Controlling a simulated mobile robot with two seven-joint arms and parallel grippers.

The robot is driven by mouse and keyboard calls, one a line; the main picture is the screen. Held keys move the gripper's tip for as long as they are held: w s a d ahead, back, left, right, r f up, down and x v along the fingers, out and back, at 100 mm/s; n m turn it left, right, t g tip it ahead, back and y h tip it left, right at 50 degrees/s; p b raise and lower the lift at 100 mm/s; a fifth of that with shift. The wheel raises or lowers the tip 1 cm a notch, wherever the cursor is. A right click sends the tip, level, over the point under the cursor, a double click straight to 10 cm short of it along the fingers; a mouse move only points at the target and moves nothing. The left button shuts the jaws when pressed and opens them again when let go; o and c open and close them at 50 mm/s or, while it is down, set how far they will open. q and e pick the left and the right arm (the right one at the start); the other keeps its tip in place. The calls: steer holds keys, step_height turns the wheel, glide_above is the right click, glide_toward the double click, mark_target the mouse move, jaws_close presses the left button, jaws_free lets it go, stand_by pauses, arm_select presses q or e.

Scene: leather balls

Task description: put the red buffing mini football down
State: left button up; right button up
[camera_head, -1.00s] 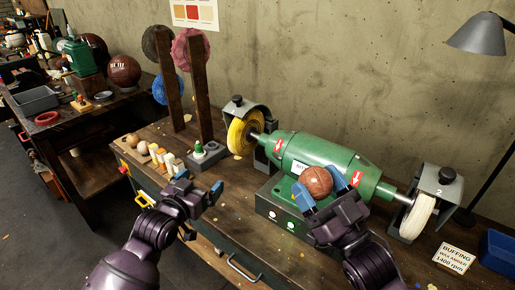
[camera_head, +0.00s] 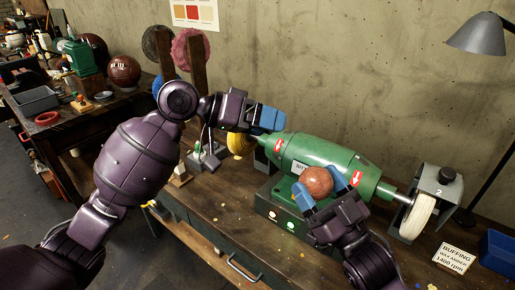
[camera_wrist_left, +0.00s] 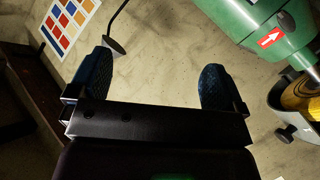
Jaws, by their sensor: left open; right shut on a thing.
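The red-brown mini football (camera_head: 317,181) is in my right gripper (camera_head: 325,193), whose blue fingers are shut on it. It is held in front of the green buffing machine (camera_head: 325,161), above the bench front. My left gripper (camera_head: 268,117) is at the left end of the machine, above the yellow buffing wheel (camera_head: 240,144), and partly hides that wheel. In the left wrist view, its two fingers (camera_wrist_left: 157,86) are wide apart with nothing between them, and the machine's green body (camera_wrist_left: 272,28) shows at the upper right.
A white wheel (camera_head: 417,217) is on the machine's right end. A sign (camera_head: 454,258) and a blue bin (camera_head: 497,251) stand at the bench's right. A lamp (camera_head: 478,35) overhangs the right side. The bench front (camera_head: 215,222) has bare room.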

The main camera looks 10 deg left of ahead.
mark_target(314, 183)
arm_select(q)
steer(key=s+f+g+y, duration=0.1)
steer(key=s+f+g, duration=0.1)
steer(key=s+g, duration=0.4)
steer(key=shift+m, duration=0.3)
steer(key=x, duration=1.1)
steer(key=shift+d+f, duration=0.15)
steer(key=shift+f, duration=0.15)
steer(key=c, duration=0.9)
steer(key=shift+c, duration=0.6)
arm_select(e)
steer(key=o, duration=0.9)
steer(key=shift+s+a, duration=0.1)
arm_select(q)
steer(key=shift+d, duration=0.1)
